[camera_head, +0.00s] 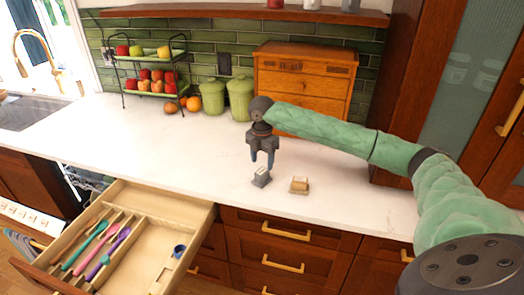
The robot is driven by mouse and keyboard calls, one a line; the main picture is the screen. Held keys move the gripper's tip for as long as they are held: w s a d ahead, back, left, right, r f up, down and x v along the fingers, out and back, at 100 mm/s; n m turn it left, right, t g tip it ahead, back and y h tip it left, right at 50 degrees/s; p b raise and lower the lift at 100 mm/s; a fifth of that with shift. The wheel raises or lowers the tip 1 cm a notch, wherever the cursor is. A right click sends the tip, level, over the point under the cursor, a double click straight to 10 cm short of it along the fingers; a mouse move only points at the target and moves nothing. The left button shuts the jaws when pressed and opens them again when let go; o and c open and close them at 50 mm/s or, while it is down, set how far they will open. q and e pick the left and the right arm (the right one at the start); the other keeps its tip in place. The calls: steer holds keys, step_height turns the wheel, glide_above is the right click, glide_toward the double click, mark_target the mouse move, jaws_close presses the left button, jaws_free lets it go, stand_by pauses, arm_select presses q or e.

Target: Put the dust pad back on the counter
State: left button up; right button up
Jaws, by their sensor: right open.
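My right gripper (262,163) points down over the white counter (200,145), its two fingers apart and nothing visible between them. Just below its fingertips, a small grey block with a pale top (261,177) sits on the counter. To its right, a small tan and yellowish block (299,185) lies on the counter near the front edge. Either could be the dust pad; they are too small to tell which. I cannot tell whether the fingertips touch the grey block. My left gripper is not in view.
An open drawer (190,212) at the front left holds colourful utensils (95,245) and a small blue item (179,251). Green canisters (239,98), a fruit rack (150,92) and a wooden cabinet (305,85) stand at the back. The counter's left middle is clear.

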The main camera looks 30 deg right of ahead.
mark_target(262, 171)
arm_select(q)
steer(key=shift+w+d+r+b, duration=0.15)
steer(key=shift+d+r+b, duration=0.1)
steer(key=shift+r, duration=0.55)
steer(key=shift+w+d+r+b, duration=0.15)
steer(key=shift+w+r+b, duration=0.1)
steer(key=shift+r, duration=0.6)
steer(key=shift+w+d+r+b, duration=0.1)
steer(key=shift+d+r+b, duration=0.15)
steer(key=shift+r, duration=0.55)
arm_select(e)
step_height(262, 171, up, 6)
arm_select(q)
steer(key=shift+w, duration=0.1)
